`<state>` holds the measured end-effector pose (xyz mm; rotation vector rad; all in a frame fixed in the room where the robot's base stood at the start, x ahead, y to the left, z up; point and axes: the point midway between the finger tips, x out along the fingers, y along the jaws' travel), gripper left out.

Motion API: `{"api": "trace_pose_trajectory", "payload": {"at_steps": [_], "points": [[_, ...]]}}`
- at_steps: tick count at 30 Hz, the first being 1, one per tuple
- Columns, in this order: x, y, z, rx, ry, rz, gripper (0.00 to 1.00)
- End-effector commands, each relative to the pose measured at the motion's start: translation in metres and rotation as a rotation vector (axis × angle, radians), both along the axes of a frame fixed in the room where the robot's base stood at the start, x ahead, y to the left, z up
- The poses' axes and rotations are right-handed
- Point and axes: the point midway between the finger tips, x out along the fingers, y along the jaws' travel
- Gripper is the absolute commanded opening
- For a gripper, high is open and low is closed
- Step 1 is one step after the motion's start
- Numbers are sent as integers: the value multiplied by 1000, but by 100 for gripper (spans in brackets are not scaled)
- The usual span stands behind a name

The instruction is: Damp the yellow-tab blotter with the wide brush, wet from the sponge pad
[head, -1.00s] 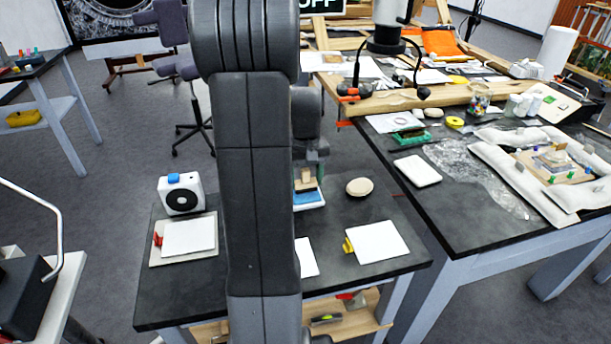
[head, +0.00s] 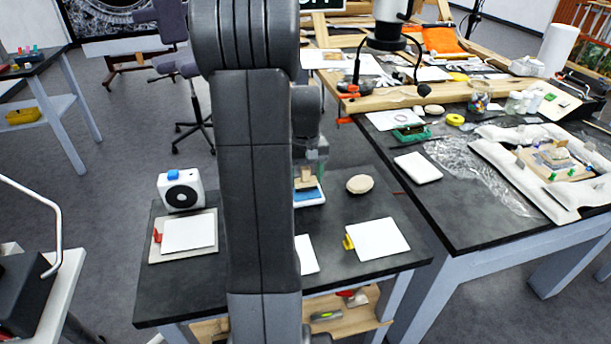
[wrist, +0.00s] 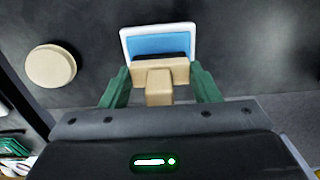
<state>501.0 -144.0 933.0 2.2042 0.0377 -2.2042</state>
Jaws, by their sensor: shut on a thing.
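My gripper (wrist: 161,84) has its green fingers shut on the wide brush (wrist: 160,73), a pale wooden block with a stubby handle. The brush's dark bristle edge is over the near part of the blue sponge pad (wrist: 158,43) in its white tray; I cannot tell whether it touches. In the head view the brush (head: 304,184) is above the sponge pad (head: 306,194), just right of my arm. The yellow-tab blotter (head: 379,239), a white sheet with a yellow tab on its left, lies flat at the table's right front.
A red-tab blotter (head: 188,233) lies at left, before a white box with a black dial (head: 181,191). Another white sheet (head: 306,254) is partly hidden by my arm. A round beige disc (head: 360,184) sits right of the pad. A cluttered bench (head: 470,225) stands at right.

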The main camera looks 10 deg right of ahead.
Motion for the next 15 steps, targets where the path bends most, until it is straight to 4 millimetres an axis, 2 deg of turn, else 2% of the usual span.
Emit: {"api": "trace_pose_trajectory", "payload": {"at_steps": [15], "points": [[0,0,-7,0,0,0,37]]}}
